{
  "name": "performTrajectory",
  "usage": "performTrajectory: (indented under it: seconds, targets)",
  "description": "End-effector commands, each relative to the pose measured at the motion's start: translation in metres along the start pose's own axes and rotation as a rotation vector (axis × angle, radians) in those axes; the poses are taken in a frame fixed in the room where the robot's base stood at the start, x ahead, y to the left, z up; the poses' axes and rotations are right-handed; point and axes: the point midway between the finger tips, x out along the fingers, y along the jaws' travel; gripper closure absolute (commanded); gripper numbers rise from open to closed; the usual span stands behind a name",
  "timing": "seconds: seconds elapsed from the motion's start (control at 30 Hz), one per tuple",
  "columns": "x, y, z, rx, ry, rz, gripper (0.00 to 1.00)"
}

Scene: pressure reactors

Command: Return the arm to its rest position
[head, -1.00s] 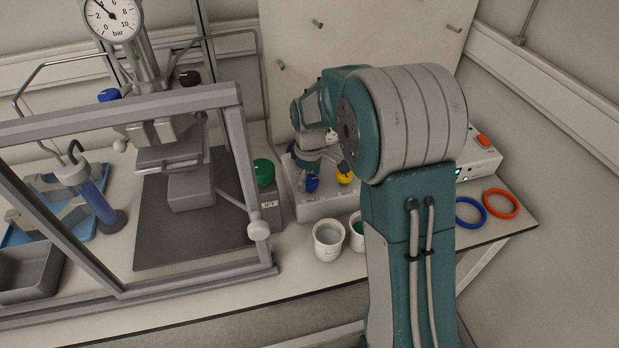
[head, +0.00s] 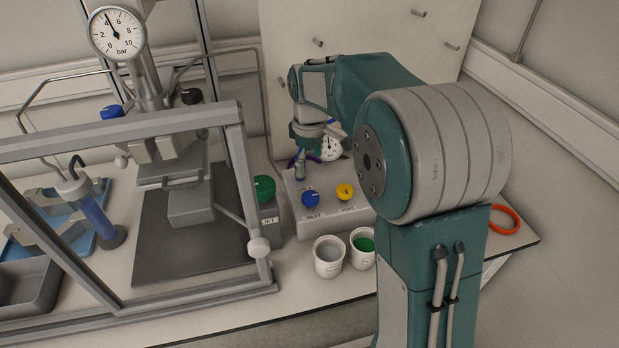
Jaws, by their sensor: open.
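My arm rises from the lower right, bends at its large shoulder joint and reaches back and left over the bench. My gripper (head: 302,162) is small in the picture, points down and is open. It is in front of the back panel, above and behind the blue inlet knob (head: 310,198) on the white control box (head: 322,218), apart from that knob. I see nothing held in it. Its fingertips are small and partly unclear against a dark purple curved shape.
The yellow vent knob (head: 345,191) and a round gauge (head: 328,147) are close by. Two white cups (head: 328,257) stand in front. A metal frame (head: 240,170) with the reactor (head: 165,150) is at left. An orange ring (head: 503,220) lies at right. Pegs jut from the back panel (head: 365,30).

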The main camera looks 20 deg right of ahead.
Motion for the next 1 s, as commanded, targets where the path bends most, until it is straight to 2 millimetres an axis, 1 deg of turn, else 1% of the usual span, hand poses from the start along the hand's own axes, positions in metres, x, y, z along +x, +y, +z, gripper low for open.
performTrajectory:
  seconds: [0.03,0.17,0.57,0.67,0.77,1.0]
  targets:
    - [-0.005,0.0,0.0,0.0,0.001,0.001,0.04]
    - [-0.012,0.0,0.0,0.0,-0.001,0.0,0.04]
    - [-0.013,0.0,0.0,0.0,-0.001,-0.001,0.04]
    - [-0.015,-0.002,0.002,0.007,0.003,0.003,0.04]
    - [-0.024,-0.009,0.009,0.035,0.017,0.017,0.04]
    - [-0.052,-0.037,0.036,0.154,0.074,0.065,0.04]
